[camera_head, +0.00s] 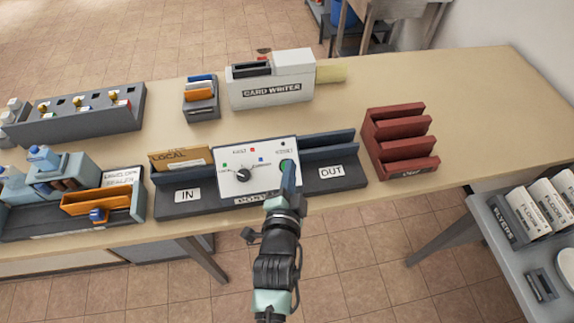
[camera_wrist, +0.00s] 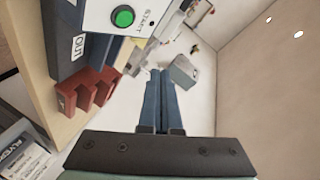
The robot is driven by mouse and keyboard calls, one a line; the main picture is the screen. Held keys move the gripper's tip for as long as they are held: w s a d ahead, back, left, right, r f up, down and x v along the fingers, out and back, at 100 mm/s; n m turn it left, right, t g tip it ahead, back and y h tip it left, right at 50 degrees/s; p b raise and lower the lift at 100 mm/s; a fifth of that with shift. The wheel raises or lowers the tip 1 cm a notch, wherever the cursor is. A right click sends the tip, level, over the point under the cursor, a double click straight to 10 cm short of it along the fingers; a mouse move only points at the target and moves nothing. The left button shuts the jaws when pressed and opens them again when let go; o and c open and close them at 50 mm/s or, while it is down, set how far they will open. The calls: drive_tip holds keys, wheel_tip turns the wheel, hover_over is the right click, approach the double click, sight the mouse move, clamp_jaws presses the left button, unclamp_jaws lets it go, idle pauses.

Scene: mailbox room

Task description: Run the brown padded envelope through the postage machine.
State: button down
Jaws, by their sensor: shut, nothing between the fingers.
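The postage machine (camera_head: 256,172) has a white front panel with a dark dial (camera_head: 243,174), small coloured marks, an IN tray (camera_head: 187,194) on its left and an OUT tray (camera_head: 331,172) on its right. A brown envelope (camera_head: 180,158) marked LOCAL stands in the IN tray. The OUT tray looks empty. My gripper (camera_head: 288,168) is shut and empty, with its fingertips in front of the panel's right side. The green START button (camera_wrist: 122,17) shows beside the fingers in the wrist view. I cannot tell whether they touch it.
An envelope sealer (camera_head: 122,177) stands close left of the machine. A red rack (camera_head: 400,145) stands right. A card writer (camera_head: 271,82) and a small letter holder (camera_head: 200,98) are behind. The table's right end is clear. A flyer shelf (camera_head: 520,262) is lower right.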

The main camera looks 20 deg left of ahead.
drive_tip(key=w+f+b, duration=0.1)
drive_tip(key=b, duration=0.1)
drive_tip(key=w+a+f+b, duration=0.1)
drive_tip(key=f, duration=0.1)
drive_tip(key=a+f+b, duration=0.1)
drive_tip(key=f+b, duration=0.1)
drive_tip(key=shift+w+f+b, duration=0.25)
drive_tip(key=shift+w+b, duration=0.05)
drive_tip(key=shift+w, duration=0.1)
drive_tip(key=shift+w+a+f+b, duration=0.3)
drive_tip(key=shift+w+f+b, duration=0.3)
drive_tip(key=shift+b, duration=0.5)
drive_tip(key=shift+f, duration=0.2)
idle(0.6)
drive_tip(key=shift+w+a+f+b, duration=0.15)
drive_tip(key=shift+f+b, duration=0.1)
drive_tip(key=shift+b, duration=0.45)
